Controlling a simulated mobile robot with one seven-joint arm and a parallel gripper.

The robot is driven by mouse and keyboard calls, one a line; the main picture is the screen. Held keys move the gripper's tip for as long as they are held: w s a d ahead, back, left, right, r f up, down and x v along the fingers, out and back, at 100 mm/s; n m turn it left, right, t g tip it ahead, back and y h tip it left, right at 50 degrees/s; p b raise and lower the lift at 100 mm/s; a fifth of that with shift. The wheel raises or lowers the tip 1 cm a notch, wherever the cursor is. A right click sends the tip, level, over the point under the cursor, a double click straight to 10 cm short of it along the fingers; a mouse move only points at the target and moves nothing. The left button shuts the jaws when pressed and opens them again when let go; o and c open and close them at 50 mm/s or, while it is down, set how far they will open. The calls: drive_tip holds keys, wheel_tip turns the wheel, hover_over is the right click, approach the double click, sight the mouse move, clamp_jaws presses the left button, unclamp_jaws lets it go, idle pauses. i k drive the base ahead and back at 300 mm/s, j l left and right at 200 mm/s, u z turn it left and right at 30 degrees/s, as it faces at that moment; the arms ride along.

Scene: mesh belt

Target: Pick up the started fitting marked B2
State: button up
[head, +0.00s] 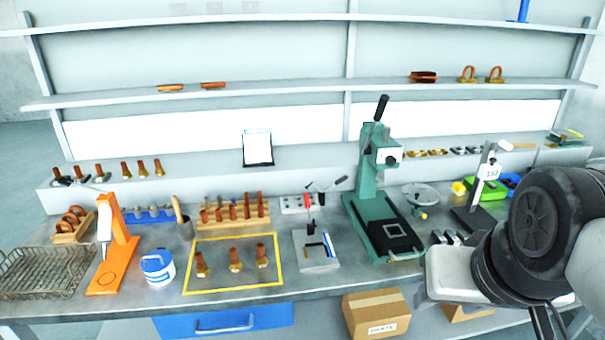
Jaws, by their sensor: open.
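Three fittings with copper stems and brass bases stand inside a yellow outlined area on the bench: a left one (201,265), a middle one (236,260) and a right one (262,257). Similar fittings (143,168) stand on the raised ledge at the back left. No B2 marking is readable on any of them, so I cannot tell which one is B2. Part of my arm shows at the right edge, over the bench's right end.
A green press (378,200) stands right of centre. An orange stand (112,250), a blue-and-white tub (158,267) and a wire basket (45,270) are at the left. A rack of copper pieces (233,212) stands behind the yellow outline. A small fixture (316,252) is right of it.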

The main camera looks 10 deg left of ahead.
sight(262, 263)
drive_tip(key=k+u, duration=0.1)
drive_tip(key=u, duration=0.25)
drive_tip(key=j+u, duration=0.1)
drive_tip(key=u, duration=0.3)
drive_tip(key=k+j+u, duration=0.1)
drive_tip(key=u, duration=0.25)
